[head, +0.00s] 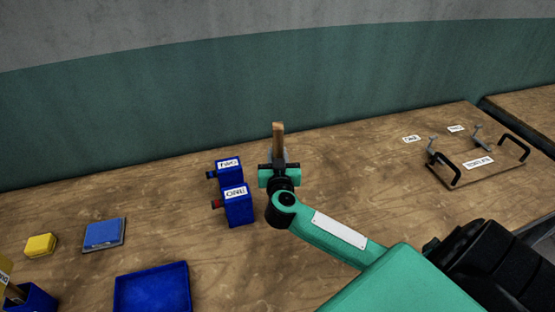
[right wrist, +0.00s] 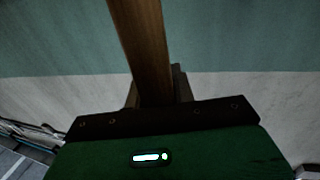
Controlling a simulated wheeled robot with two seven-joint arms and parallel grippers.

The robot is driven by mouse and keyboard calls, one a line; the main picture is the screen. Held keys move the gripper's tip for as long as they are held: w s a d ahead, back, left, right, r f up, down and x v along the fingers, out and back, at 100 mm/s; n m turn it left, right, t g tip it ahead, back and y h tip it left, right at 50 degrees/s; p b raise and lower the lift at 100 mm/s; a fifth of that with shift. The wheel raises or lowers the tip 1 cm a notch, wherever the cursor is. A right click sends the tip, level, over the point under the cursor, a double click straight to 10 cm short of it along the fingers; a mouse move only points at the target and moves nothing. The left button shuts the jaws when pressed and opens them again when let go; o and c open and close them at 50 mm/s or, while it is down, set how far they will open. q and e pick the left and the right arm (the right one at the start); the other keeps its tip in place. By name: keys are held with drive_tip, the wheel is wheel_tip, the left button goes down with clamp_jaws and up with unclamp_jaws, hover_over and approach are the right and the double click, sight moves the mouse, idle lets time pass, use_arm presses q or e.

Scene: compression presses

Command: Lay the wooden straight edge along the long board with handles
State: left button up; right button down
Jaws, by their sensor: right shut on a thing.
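The wooden straight edge (head: 278,137) stands upright in my right gripper (head: 279,163), near the middle of the head view. My right gripper is shut on its lower part and holds it up from the table. In the right wrist view the wooden straight edge (right wrist: 143,45) runs up out of the jaws of the gripper (right wrist: 157,92). The long board (head: 460,180) with two black handles lies on the bench at the right, well apart from the gripper. A white label sits on it. My left gripper is not in view.
A blue tray (head: 153,290), a blue block (head: 104,233) and a yellow block (head: 40,245) lie further left. Grey clamps (head: 481,139) stand by the board. Bench between gripper and board is clear.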

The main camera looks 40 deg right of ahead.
drive_tip(key=shift+f, duration=0.7)
drive_tip(key=shift+f, duration=0.1)
drive_tip(key=c, duration=1.2)
unclamp_jaws()
drive_tip(key=shift+o, duration=0.2)
